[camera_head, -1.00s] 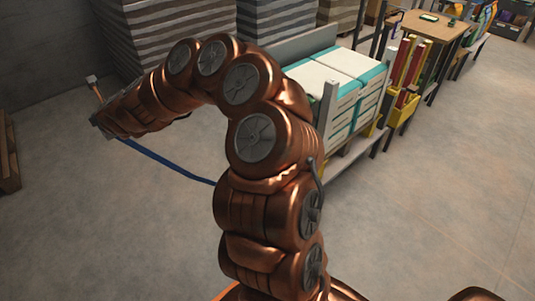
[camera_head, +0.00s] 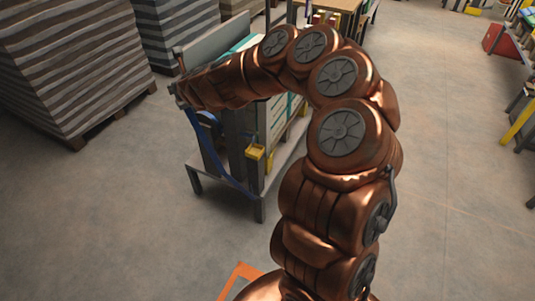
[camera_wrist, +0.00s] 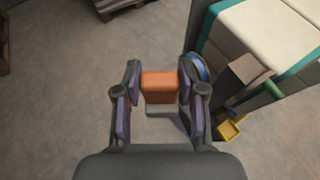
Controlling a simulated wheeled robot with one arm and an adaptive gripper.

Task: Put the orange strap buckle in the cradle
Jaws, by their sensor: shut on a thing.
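The orange strap buckle (camera_wrist: 159,87) shows in the wrist view between the two fingers of my gripper (camera_wrist: 158,88), which is shut on it. The blue strap (camera_wrist: 199,68) shows just right of the fingers in the wrist view. In the head view the blue strap (camera_head: 228,178) hangs from beside my gripper (camera_head: 177,80) and curves down along the cart's near end. A small yellow holder (camera_head: 255,152), perhaps the cradle, is on the cart's near end, below and right of my gripper. It also shows in the wrist view (camera_wrist: 229,128), right of the fingers.
The cart (camera_head: 229,187) carries white sacks with teal bands (camera_wrist: 270,30); my arm hides much of it in the head view. Striped stacks (camera_head: 70,60) on pallets stand at left. The floor left of the cart is open. Shelving (camera_head: 520,110) stands at far right.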

